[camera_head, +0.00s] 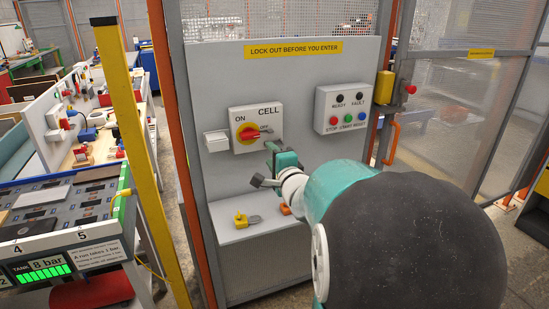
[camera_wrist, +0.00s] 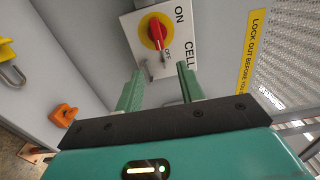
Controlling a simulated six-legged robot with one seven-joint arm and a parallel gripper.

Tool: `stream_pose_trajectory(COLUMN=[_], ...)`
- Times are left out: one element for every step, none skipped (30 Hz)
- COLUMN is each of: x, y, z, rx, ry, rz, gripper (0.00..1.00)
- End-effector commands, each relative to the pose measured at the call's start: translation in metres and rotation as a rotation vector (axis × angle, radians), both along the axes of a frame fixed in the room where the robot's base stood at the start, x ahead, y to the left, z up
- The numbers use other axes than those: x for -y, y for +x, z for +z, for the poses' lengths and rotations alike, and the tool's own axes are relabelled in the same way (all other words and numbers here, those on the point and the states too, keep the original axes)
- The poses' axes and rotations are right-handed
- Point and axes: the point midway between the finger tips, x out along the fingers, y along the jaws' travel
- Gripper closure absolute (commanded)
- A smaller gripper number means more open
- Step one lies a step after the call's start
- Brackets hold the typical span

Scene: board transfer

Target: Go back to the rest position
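My gripper (camera_head: 272,147) is in front of the lower right part of the grey CELL switch box (camera_head: 265,113) on the panel. In the wrist view my gripper (camera_wrist: 158,82) has its two green fingers apart, with nothing held between them. Beyond the fingertips is the box's red knob (camera_wrist: 155,33) on a yellow disc; its handle seems to lie toward OFF. A small metal tab (camera_wrist: 149,71) shows at the box's edge between the fingers. Whether a finger touches the box I cannot tell.
A yellow padlock (camera_head: 240,219) and an orange piece (camera_head: 285,209) lie on the shelf (camera_head: 228,236) below. A button box (camera_head: 343,108) is mounted right of the switch. A yellow post (camera_head: 127,120) stands left, beside a workbench (camera_head: 65,240).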

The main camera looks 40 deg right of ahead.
Motion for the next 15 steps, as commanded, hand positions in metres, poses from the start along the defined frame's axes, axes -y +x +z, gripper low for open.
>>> stream_pose_trajectory(x=[-0.0009,-0.0011,-0.0013,-0.0013,-0.0015,-0.0016,-0.0017,-0.0018,-0.0018,-0.0018,-0.0018,-0.0017,-0.0017,-0.0017,-0.0017], y=[0.0009,0.0012,0.0017,0.0022,0.0026,0.0030,0.0033,0.0036,0.0039,0.0041,0.0042,0.0044,0.0044,0.0045,0.0045], z=[-0.0005,-0.0005,-0.0005,-0.0005,-0.0004,-0.0005,-0.0005,-0.0005,-0.0005,-0.0006,-0.0006,-0.0006,-0.0006,-0.0005,-0.0005], rx=[-0.001,-0.001,-0.001,-0.001,-0.001,-0.001,-0.001,-0.001,-0.001,-0.001,-0.001,-0.001,-0.001,-0.001,-0.001], ry=[0.000,0.000,0.000,0.000,0.000,0.000,0.000,0.001,0.001,0.001,0.001,0.001,0.001,0.001,0.001], rz=[0.001,0.001,0.000,0.000,0.000,0.000,0.000,0.000,0.000,0.000,0.000,0.000,0.000,0.000,0.000], gripper=[0.62,0.62,0.62,0.62,0.62,0.62,0.62,0.62,0.62,0.62,0.62,0.62,0.62,0.62,0.62])
